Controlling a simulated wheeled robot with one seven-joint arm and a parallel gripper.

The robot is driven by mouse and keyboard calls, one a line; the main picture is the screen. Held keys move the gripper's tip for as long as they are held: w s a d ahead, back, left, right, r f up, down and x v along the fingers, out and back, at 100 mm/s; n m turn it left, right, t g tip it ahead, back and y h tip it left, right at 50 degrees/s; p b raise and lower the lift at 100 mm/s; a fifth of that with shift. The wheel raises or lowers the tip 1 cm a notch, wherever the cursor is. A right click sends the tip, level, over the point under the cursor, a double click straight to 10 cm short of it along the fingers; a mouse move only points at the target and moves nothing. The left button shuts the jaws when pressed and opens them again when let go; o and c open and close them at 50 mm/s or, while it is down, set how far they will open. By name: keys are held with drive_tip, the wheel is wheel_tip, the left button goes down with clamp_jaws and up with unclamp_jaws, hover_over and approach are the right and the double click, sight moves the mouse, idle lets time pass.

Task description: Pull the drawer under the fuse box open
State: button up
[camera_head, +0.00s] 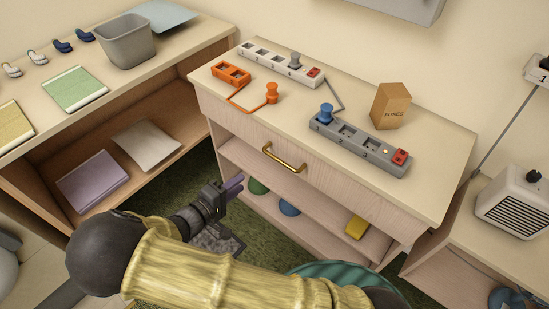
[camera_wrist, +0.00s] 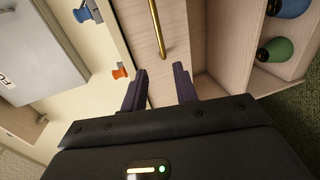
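The drawer (camera_head: 325,175) is a pale wood front in the cabinet under the tabletop, and it looks closed. Its brass bar handle (camera_head: 284,158) sits at the middle of the front. The fuse box (camera_head: 418,8) is a grey box on the wall, cut by the top edge of the view. My gripper (camera_head: 234,186) is in front of the cabinet, left of and below the handle, apart from it. In the wrist view my gripper (camera_wrist: 161,88) has its two dark fingers spread with nothing between them. The handle (camera_wrist: 157,25) shows beyond the fingertips.
On the cabinet top are a grey power strip (camera_head: 355,145), a white strip (camera_head: 280,64), an orange strip (camera_head: 231,73) with its plug (camera_head: 272,92), and a fuses box (camera_head: 390,106). Open shelves lie below the drawer. A side shelf (camera_head: 175,80) stands left, a heater (camera_head: 515,202) right.

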sight(274, 156)
drive_tip(key=x, duration=1.7)
drive_tip(key=shift+w+d, duration=0.1)
drive_tip(key=shift+w, duration=0.05)
clamp_jaws()
